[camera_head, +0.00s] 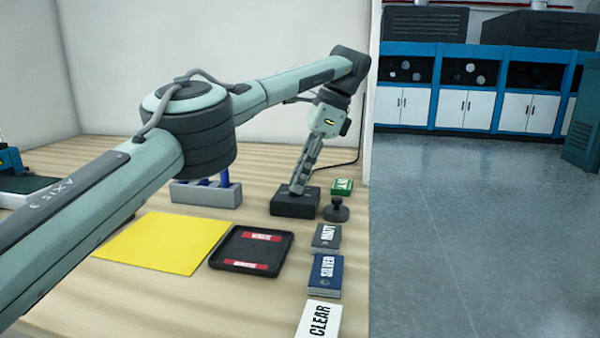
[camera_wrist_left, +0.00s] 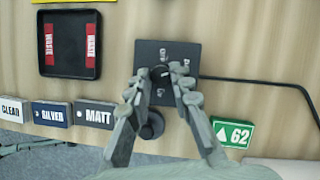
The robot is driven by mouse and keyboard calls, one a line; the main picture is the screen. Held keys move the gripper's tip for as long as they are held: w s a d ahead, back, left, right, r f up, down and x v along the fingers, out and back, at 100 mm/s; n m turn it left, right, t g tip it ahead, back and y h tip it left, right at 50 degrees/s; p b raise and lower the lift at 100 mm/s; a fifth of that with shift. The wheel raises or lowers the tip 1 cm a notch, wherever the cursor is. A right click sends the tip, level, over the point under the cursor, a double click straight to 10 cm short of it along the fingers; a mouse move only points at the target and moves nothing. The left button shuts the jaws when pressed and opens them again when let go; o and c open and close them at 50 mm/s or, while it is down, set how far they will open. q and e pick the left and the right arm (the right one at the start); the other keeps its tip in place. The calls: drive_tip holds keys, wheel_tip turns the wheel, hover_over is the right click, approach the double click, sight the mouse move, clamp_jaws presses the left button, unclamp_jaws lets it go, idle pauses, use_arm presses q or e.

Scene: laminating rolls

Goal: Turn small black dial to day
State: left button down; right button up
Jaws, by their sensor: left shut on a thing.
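The small black dial (camera_wrist_left: 160,73) sits on top of a black box (camera_head: 292,208) on the wooden table. In the left wrist view the box (camera_wrist_left: 148,52) carries small white lettering around the dial, too blurred to read for certain. My left gripper (camera_head: 297,189) reaches down onto the box from above. In the wrist view my left gripper (camera_wrist_left: 160,78) has its fingers on either side of the dial, shut on it. The fingers partly cover the dial, so I cannot tell which marking it points at. My right gripper is in neither view.
Beside the box are a green block (camera_head: 342,187) and a black knobbed piece (camera_head: 336,212). MATT (camera_head: 326,237), SILVER (camera_head: 325,277) and CLEAR (camera_head: 319,319) blocks line the right edge. A black tray (camera_head: 252,250), yellow sheet (camera_head: 163,243) and grey holder (camera_head: 206,195) lie left. A cable (camera_wrist_left: 275,82) leaves the box.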

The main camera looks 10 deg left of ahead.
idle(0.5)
use_arm(q)
drive_tip(key=c, duration=1.4)
unclamp_jaws()
drive_tip(key=shift+o, duration=0.2)
